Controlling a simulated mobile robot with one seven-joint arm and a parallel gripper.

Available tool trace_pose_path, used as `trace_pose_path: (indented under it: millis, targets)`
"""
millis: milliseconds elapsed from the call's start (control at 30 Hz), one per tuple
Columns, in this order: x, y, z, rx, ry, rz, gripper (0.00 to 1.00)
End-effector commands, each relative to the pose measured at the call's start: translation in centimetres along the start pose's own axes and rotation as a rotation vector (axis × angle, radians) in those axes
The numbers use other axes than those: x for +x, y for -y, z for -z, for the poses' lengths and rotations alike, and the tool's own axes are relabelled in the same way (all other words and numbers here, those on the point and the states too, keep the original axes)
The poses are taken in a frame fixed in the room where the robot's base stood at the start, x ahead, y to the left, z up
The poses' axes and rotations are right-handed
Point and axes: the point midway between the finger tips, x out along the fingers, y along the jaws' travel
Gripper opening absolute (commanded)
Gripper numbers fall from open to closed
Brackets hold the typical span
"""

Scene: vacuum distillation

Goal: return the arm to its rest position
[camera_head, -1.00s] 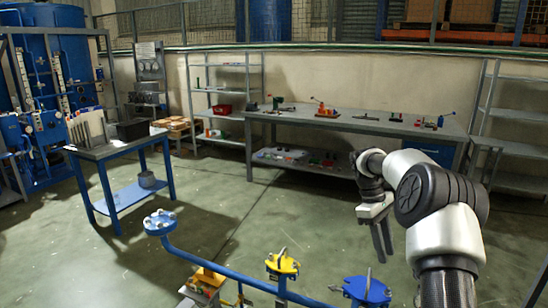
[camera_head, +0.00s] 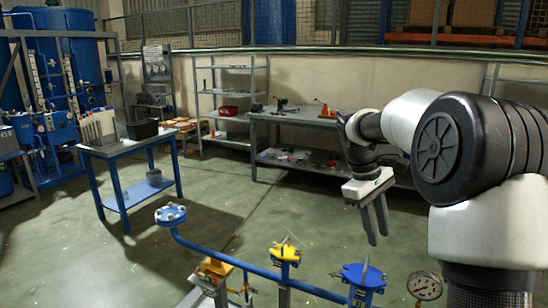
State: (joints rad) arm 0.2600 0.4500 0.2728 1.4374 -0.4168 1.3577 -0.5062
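My arm stands at the right of the view, large and close to the camera. My gripper (camera_head: 376,222) hangs from its end, fingers pointing down, over open floor just behind the blue pipe (camera_head: 250,268). The two dark fingers appear apart with a narrow gap between them. Nothing is seen between them. The gripper is above and behind the blue valve flange (camera_head: 364,277), and does not seem to touch it.
A yellow valve (camera_head: 284,253) and a blue flange (camera_head: 171,214) sit on the pipe. A pressure gauge (camera_head: 424,286) is at lower right. A blue table (camera_head: 128,147) stands at left; a workbench (camera_head: 290,117) and shelf stand along the back wall. Floor between is clear.

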Motion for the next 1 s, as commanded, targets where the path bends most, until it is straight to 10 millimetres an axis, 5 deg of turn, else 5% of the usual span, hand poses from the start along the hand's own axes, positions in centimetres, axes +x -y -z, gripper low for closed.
trace_pose_path:
  millis: [100,300,600,933,1000]
  targets:
    - [-4.0,3.5,-2.8,0.086,-0.079,-0.042,0.26]
    - [-7.5,10.0,-8.1,0.265,-0.242,-0.058,0.26]
    - [-7.2,17.9,-13.9,0.503,-0.470,0.008,0.26]
    - [-5.0,23.0,-16.6,0.659,-0.637,0.110,0.26]
    - [-7.7,22.3,-17.1,0.659,-0.631,0.110,0.26]
